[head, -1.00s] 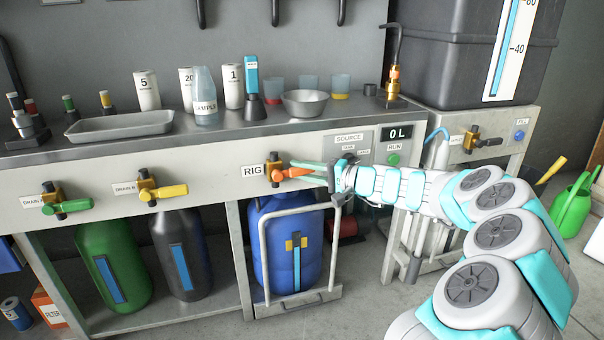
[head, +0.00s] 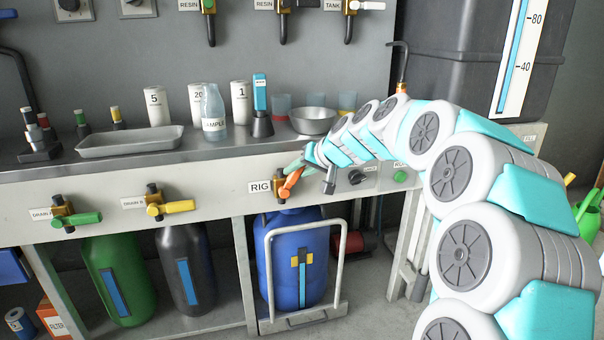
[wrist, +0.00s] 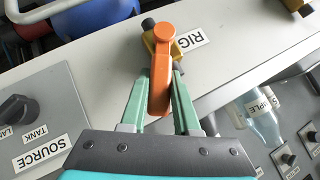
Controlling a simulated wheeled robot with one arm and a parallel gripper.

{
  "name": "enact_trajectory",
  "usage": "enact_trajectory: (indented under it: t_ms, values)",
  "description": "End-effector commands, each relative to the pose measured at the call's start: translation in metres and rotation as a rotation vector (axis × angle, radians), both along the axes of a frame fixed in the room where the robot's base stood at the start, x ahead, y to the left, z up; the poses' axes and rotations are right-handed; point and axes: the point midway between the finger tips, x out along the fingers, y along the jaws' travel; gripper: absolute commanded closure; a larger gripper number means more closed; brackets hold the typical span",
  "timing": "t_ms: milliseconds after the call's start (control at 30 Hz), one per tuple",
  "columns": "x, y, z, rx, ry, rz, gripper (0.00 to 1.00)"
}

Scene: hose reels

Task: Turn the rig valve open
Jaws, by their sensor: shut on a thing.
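The rig valve (head: 282,194) is a brass valve on the bench front, beside a RIG label (head: 260,187). Its orange handle (head: 291,182) slants up and to the right from the valve body. My gripper (head: 297,168) is shut on this handle. In the wrist view, the orange handle (wrist: 161,70) runs between the two green fingers of my gripper (wrist: 160,88), and the brass valve body (wrist: 150,38) shows behind it. The RIG label (wrist: 190,44) is to its right there.
Two drain valves with a green handle (head: 78,218) and a yellow handle (head: 178,206) are to the left. A blue drum (head: 290,245) in a metal frame stands below. A source knob (head: 357,177) is at the right. Cups, a bottle and a tray (head: 130,142) stand on the bench.

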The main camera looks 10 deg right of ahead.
Motion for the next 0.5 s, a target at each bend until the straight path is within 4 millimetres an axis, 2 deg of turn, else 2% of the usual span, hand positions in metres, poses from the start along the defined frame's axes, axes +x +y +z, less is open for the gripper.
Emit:
enact_trajectory:
  t_ms: [200,500]
  values:
    - [-0.001,0.013,0.007,-0.206,-0.006,0.004,1.00]
    - [-0.001,0.026,0.010,-0.419,-0.015,0.001,1.00]
